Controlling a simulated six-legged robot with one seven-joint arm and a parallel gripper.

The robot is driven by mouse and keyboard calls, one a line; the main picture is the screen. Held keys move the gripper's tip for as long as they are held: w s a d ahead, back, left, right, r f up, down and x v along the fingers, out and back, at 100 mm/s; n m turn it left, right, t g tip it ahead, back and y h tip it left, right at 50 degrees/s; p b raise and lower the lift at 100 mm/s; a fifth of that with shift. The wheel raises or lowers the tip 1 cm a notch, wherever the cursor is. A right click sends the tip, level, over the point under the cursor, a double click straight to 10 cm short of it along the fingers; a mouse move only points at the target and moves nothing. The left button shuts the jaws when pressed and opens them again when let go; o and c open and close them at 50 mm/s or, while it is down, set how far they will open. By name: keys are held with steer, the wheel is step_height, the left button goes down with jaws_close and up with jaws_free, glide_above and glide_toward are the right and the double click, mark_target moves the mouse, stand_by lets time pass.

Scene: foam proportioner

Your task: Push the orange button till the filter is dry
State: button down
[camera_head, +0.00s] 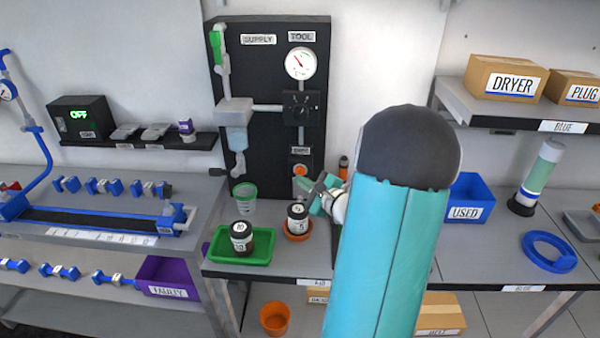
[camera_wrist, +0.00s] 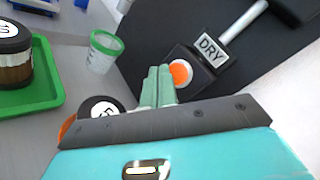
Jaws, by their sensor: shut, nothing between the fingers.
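The orange button (camera_head: 300,170) sits on a small dark box low on the black panel; it also shows in the wrist view (camera_wrist: 181,73), next to a DRY label (camera_wrist: 211,50). My gripper (camera_head: 304,187) is shut and empty, its green fingertips (camera_wrist: 158,74) close in front of the button. I cannot tell whether they touch it. The filter (camera_head: 237,138) appears to be the clear bluish bowl under the grey housing on the panel. Whether it is wet inside is too small to tell.
A black-lidded jar (camera_head: 297,220) stands on an orange dish just below my gripper. Another jar (camera_head: 241,238) stands on a green tray (camera_head: 223,247). A green-rimmed clear cup (camera_head: 245,197) is near the panel. A blue USED bin (camera_head: 468,198) stands at right.

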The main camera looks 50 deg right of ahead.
steer(key=shift+s+a, duration=0.75)
steer(key=shift+a, duration=0.2)
steer(key=shift+s+a, duration=0.7)
steer(key=shift+a, duration=0.2)
steer(key=w+a+r+n+g+y, duration=0.15)
steer(key=a+n+g+y, duration=0.45)
steer(key=a, duration=0.7)
steer(key=a+r+n+g+y, duration=0.1)
steer(key=a+r+n+y, duration=0.25)
steer(key=a+n, duration=0.65)
steer(key=s+a+n+g+h, duration=0.3)
steer(key=s+a+n+g, duration=0.4)
steer(key=a, duration=0.5)
steer(key=s+r+n+t+h, duration=0.2)
steer(key=s+r+n+h, duration=0.2)
steer(key=s, duration=0.1)
steer(key=shift+s+d+r+h, duration=0.2)
steer(key=shift+s+d+h, duration=0.05)
steer(key=shift+h, duration=0.1)
